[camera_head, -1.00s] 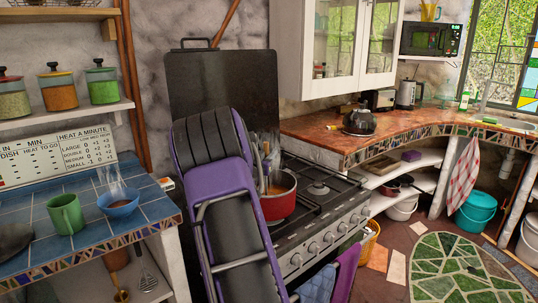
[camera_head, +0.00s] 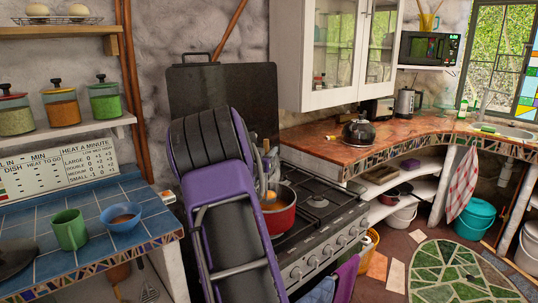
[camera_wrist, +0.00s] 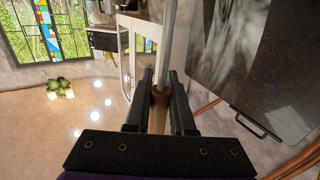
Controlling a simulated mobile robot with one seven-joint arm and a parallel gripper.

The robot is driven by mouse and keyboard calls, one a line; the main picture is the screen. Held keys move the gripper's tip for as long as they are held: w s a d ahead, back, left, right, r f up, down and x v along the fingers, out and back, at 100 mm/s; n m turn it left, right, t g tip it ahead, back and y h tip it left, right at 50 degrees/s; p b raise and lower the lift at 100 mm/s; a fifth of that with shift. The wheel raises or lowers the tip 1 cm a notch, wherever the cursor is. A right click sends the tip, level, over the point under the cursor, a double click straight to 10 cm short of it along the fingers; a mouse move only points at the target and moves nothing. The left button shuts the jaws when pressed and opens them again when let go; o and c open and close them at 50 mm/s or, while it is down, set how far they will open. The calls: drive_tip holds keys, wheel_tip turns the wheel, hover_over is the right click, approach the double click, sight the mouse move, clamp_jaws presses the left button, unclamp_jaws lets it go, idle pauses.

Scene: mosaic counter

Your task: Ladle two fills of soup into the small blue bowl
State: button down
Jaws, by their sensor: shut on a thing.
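The small blue bowl (camera_head: 121,218) stands upright on the blue-tiled counter at the left, with brown soup in it. The red pot (camera_head: 282,219) stands on the stove, partly hidden behind my purple arm; orange-brown content shows inside its rim. My gripper (camera_wrist: 161,88) is shut on the ladle's wooden handle (camera_wrist: 158,115) in the wrist view. The ladle's pale metal shaft (camera_wrist: 168,35) runs on past the fingers. In the head view my gripper is hidden behind my arm. The ladle's bowl cannot be made out, so its fill cannot be told.
A green mug (camera_head: 70,229) stands just left of the blue bowl. A dark lid or pan (camera_head: 14,258) lies at the counter's left edge. The stove (camera_head: 325,235) has free burners right of the pot. A black kettle (camera_head: 359,132) stands on the back counter.

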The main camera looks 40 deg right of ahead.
wheel_tip(320, 180, up, 6)
drive_tip(key=p, duration=0.3)
drive_tip(key=shift+f, duration=0.15)
idle(0.4)
drive_tip(key=w+a+f+n+t+y+b, duration=0.1)
drive_tip(key=w+a+n+t+y+b, duration=0.3)
drive_tip(key=w+a, duration=0.7)
drive_tip(key=w+a+f+n+t+y+b, duration=0.1)
drive_tip(key=w+a+n+t+y+b, duration=0.45)
drive_tip(key=a, duration=0.95)
drive_tip(key=w+a+n+y, duration=0.1)
drive_tip(key=w+a+y, duration=0.1)
drive_tip(key=a, duration=0.4)
drive_tip(key=w+a+r+n+y, duration=0.1)
drive_tip(key=w+a+y, duration=0.1)
drive_tip(key=a+y, duration=0.2)
drive_tip(key=shift+a+r+p, duration=0.3)
drive_tip(key=shift+a+p, duration=0.05)
drive_tip(key=shift+a, duration=0.7)
drive_tip(key=shift+n+g, duration=0.25)
